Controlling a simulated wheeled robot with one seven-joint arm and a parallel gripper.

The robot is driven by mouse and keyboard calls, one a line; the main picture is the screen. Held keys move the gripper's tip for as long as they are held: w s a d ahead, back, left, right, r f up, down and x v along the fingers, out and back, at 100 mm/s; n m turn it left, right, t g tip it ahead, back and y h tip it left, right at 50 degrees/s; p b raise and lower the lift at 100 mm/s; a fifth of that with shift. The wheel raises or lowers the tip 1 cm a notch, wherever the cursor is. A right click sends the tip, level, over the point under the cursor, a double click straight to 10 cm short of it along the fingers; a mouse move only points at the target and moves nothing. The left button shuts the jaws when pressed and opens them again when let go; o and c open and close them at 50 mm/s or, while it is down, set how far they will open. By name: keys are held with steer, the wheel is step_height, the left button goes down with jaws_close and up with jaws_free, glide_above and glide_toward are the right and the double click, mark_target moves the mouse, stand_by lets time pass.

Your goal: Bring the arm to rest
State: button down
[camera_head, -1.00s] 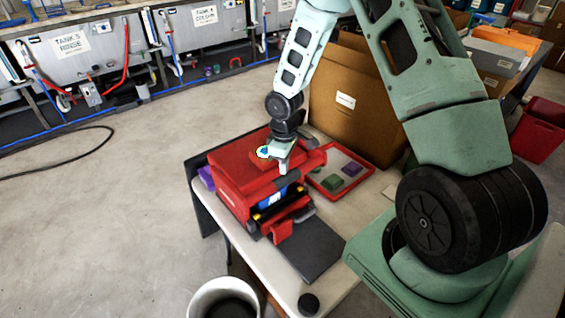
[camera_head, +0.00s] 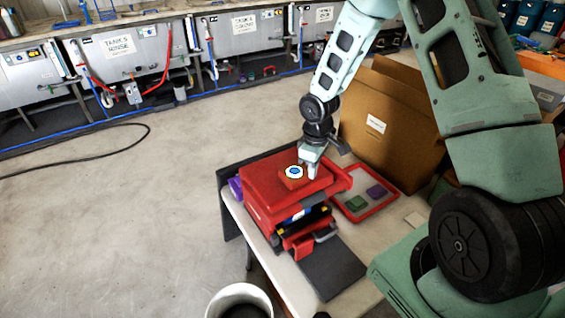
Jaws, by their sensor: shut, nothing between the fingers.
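My arm reaches down from the upper right over a small table (camera_head: 235,203). My gripper (camera_head: 308,174) is shut and empty. It hangs over the top of a red toolbox (camera_head: 262,182), close beside a small red block with a round white and blue mark (camera_head: 293,172). I cannot tell whether the fingertips touch the block or the box top.
A red-rimmed tray (camera_head: 385,205) with a green block (camera_head: 355,203) and a purple block (camera_head: 376,191) lies right of the toolbox. A cardboard box (camera_head: 395,130) stands behind. A white bucket (camera_head: 212,303) is in front. The floor at left is clear except for a black hose (camera_head: 130,127).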

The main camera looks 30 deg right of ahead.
steer(key=s+a+r+b, duration=0.2)
steer(key=s+a+b, duration=0.1)
steer(key=a, duration=0.4)
steer(key=s+a+r+b, duration=0.3)
steer(key=a+b, duration=0.1)
steer(key=a, duration=0.4)
steer(key=s+a+r+b, duration=0.1)
steer(key=s+a+b, duration=0.2)
steer(key=s, duration=0.6)
steer(key=s+a+n+b, duration=0.1)
steer(key=s+a+b, duration=0.2)
steer(key=s+a, duration=0.3)
steer(key=s, duration=0.4)
steer(key=shift+s+a+r+y+b, duration=0.2)
steer(key=shift+r+y+b, duration=0.1)
steer(key=shift+r, duration=0.1)
steer(key=shift+d, duration=0.1)
